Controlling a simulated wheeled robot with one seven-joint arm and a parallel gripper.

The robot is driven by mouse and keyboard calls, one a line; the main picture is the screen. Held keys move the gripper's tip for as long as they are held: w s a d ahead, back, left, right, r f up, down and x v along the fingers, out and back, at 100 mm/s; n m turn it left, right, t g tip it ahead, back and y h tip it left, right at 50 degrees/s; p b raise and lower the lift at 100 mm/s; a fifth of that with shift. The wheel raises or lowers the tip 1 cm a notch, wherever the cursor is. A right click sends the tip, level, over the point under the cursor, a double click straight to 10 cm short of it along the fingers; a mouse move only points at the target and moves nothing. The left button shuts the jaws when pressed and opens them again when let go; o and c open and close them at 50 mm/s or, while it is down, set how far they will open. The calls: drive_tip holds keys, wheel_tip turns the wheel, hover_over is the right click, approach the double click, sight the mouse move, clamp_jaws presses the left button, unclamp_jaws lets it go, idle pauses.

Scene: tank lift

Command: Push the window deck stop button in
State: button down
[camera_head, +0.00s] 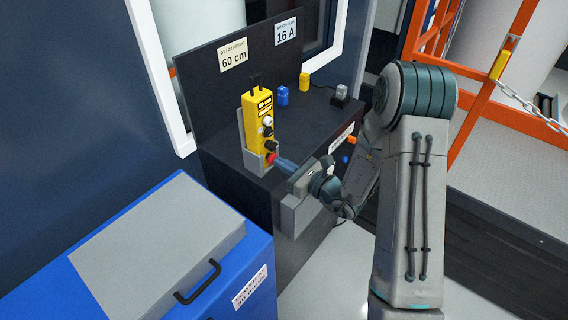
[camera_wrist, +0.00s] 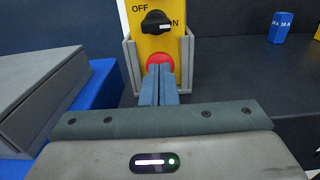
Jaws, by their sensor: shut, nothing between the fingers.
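The stop button is the red button (camera_head: 271,158) low on a yellow control box, and it also shows in the wrist view (camera_wrist: 160,60). The yellow control box (camera_head: 252,122) stands upright in a grey holder (camera_head: 252,163) on the dark deck. A black OFF/ON knob (camera_wrist: 157,22) sits above the button. My gripper (camera_head: 279,162) is shut and empty. Its fingertips (camera_wrist: 159,68) are right in front of the red button and cover its lower part. I cannot tell whether they touch it or how far in the button is.
A blue block (camera_head: 283,96), a yellow block (camera_head: 304,80) and a grey piece (camera_head: 340,94) stand on the dark deck (camera_head: 300,120). A blue cabinet with a grey lid (camera_head: 160,250) is at the lower left. An orange rail with a chain (camera_head: 500,65) is at the right.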

drive_tip(key=shift+w+a+f+b, duration=0.1)
drive_tip(key=shift+w+a+b, duration=0.3)
drive_tip(key=shift+a, duration=0.05)
drive_tip(key=shift+w+a+r, duration=0.1)
drive_tip(key=shift+a+r, duration=0.1)
drive_tip(key=shift+r, duration=0.05)
drive_tip(key=shift+a+r, duration=0.15)
drive_tip(key=shift+r, duration=0.05)
idle(0.4)
drive_tip(key=shift+d+f, duration=0.1)
drive_tip(key=shift+d, duration=0.3)
drive_tip(key=b+v, duration=0.2)
drive_tip(key=v, duration=1.2)
drive_tip(key=shift+f, duration=0.2)
drive_tip(key=shift+a, duration=0.1)
